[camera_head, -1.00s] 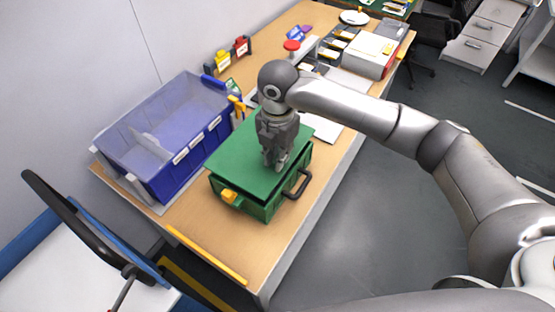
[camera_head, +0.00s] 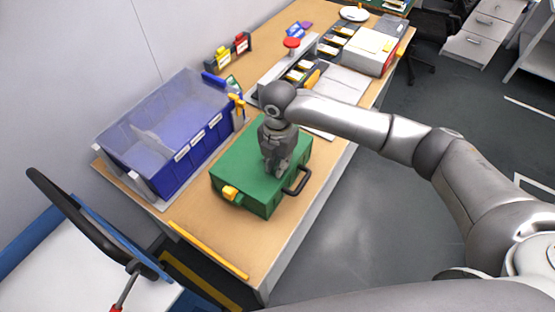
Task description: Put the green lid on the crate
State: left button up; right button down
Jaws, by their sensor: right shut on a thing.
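The green crate (camera_head: 256,203) stands on the wooden table, with a yellow latch (camera_head: 231,193) on its front and a black handle (camera_head: 298,181) on its right side. The green lid (camera_head: 236,167) lies flat over the top of the crate, and I see no clear gap between them. My right gripper (camera_head: 276,172) points down at the middle of the lid and is shut on it; its fingertips hide what they grip. My left gripper is not in view.
A blue bin (camera_head: 206,147) with clear walls stands left of the crate. Behind are a red-topped stand (camera_head: 291,43), small trays and a white box (camera_head: 362,50). A yellow strip (camera_head: 207,250) runs along the table's front edge. Bare table (camera_head: 200,215) lies in front of the crate.

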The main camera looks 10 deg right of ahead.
jog(key=c, duration=1.4)
grip_release()
notch_tip(320, 180, up, 13)
jog(key=b, duration=0.2)
jog(key=shift+s+r+b, duration=0.1)
jog(key=shift+r+b, duration=0.05)
jog(key=shift+b, duration=0.25)
